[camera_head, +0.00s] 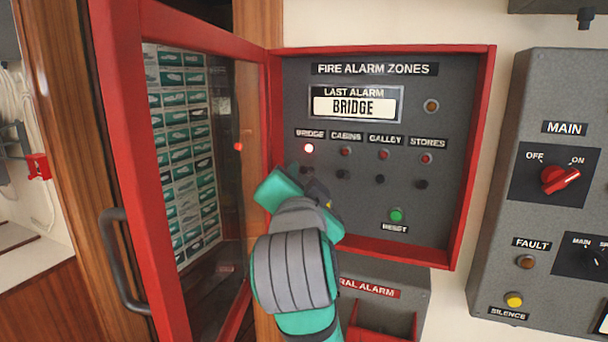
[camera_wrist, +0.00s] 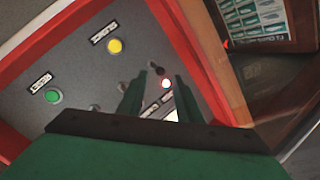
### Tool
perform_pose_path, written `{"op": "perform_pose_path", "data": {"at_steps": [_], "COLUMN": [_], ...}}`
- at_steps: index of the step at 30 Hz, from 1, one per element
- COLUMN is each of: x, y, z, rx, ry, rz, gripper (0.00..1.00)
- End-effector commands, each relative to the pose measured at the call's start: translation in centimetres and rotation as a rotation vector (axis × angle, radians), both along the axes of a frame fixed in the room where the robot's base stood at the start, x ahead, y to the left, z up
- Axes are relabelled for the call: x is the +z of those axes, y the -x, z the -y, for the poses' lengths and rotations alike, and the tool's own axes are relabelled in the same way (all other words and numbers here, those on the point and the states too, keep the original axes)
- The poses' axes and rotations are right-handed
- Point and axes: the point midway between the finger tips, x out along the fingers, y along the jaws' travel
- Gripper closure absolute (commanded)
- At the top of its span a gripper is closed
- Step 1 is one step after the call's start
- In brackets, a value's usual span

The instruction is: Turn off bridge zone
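The fire alarm zones panel (camera_head: 460,160) is a grey face in a red box, and its display reads BRIDGE. The red bridge lamp (camera_head: 308,148) is lit; it also shows in the wrist view (camera_wrist: 166,84). A dark bridge zone switch (camera_head: 308,171) sits below this lamp, partly hidden by my gripper in the head view. My gripper (camera_head: 316,186) is at the panel's lower left. In the wrist view, its two fingers (camera_wrist: 165,72) are apart, with the small dark switch (camera_wrist: 158,70) and the lit lamp between them. Contact cannot be told.
The red-framed glass door (camera_head: 125,120) stands open at the left. Similar switches for cabins (camera_head: 343,174), galley (camera_head: 380,179) and stores (camera_head: 421,184) are to the right. A green reset button (camera_head: 396,215) is below. A yellow button (camera_wrist: 115,45) shows in the wrist view.

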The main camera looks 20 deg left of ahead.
Motion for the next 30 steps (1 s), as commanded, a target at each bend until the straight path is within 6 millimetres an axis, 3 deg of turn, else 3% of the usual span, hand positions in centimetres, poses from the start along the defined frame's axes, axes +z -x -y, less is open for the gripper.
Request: {"op": "perform_pose_path", "data": {"at_steps": [3,9,19,24,30], "x": [-0.1,0.0,0.0,0.0,-0.1], "y": [-1.7,-3.3,-3.5,-3.5,-3.5], "z": [-0.5,-1.1,-1.2,-1.2,-1.2], "rx": [0.000,0.001,0.001,0.001,0.001], "ry": [-0.001,-0.001,-0.001,-0.001,0.000], "rz": [-0.002,-0.001,0.001,0.000,0.004], "gripper": [0.68,0.68,0.68,1.00,1.00]}}
